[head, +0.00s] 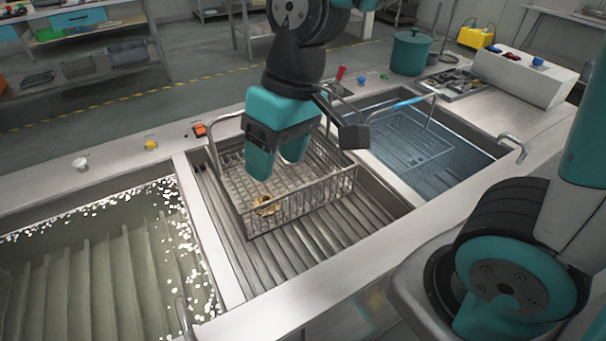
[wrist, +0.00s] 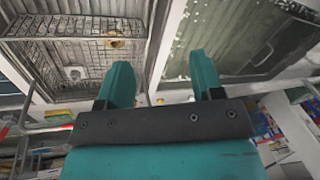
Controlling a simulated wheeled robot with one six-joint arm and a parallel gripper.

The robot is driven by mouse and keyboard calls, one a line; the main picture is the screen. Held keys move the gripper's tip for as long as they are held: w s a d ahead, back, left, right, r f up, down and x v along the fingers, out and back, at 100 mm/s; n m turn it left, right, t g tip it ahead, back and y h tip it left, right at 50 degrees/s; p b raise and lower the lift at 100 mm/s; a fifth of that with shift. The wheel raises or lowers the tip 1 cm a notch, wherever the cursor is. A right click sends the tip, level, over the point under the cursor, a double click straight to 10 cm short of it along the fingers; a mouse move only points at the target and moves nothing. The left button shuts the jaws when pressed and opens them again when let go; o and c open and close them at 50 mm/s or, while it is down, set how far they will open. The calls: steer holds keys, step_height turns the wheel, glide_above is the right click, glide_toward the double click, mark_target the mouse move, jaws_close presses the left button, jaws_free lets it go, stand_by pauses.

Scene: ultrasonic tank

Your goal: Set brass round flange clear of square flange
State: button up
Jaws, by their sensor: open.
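The brass round flange (head: 265,206) lies in the wire basket (head: 312,199), near its front left corner. In the wrist view the brass flange (wrist: 116,44) is a small gold ring near the basket's edge. A small pale grey piece (wrist: 76,73), which may be the square flange, shows apart from it in the wrist view. In the head view I cannot make out the square flange; my gripper covers part of the basket. My gripper (head: 277,164) is open and empty above the basket, fingers pointing down, behind the brass flange. Its two teal fingers (wrist: 160,66) show spread apart in the wrist view.
The basket stands on the ribbed floor of the middle bay. A liquid-filled tank (head: 95,260) with bright specks lies left. A blue water tank (head: 440,145) holding another basket lies right. Basket handles and bay walls rise around my gripper. A teal pot (head: 411,53) stands behind.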

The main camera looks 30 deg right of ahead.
steer(key=s+r+n+y, duration=0.1)
steer(key=s+r+n, duration=0.1)
steer(key=s, duration=0.6)
steer(key=shift+s+a+r, duration=0.2)
steer(key=shift+s+r, duration=0.1)
